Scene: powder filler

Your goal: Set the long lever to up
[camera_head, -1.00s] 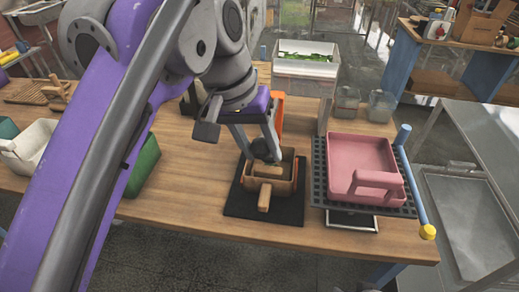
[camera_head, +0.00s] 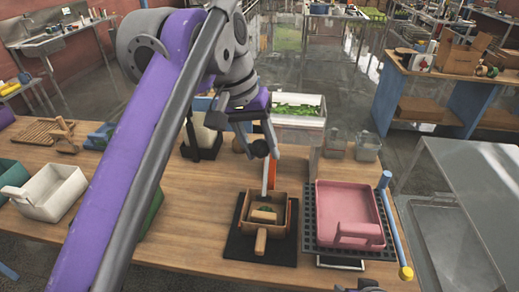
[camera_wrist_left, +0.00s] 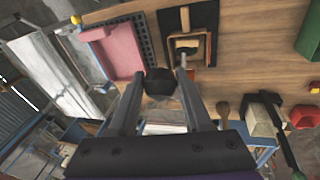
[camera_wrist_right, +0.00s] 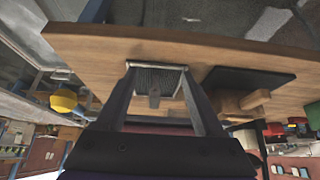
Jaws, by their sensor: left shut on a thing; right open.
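My left gripper (camera_head: 262,148) is shut on a black knob (camera_wrist_left: 161,86), which shows between its fingers in the left wrist view. The knob appears to top the long lever, whose narrow pale and orange bar (camera_head: 270,174) stands about upright below it. The lever rises behind a wooden box with a handle (camera_head: 261,238) on a black mat (camera_head: 232,246). The gripper hides the lever's upper part.
A pink tray (camera_head: 338,205) sits on a dark grid right of the box. A blue bar (camera_head: 393,222) with a yellow end runs along its right side. A clear bin of green stuff (camera_head: 298,105) stands behind. White and green containers stand at left. Bare tabletop lies left of the mat.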

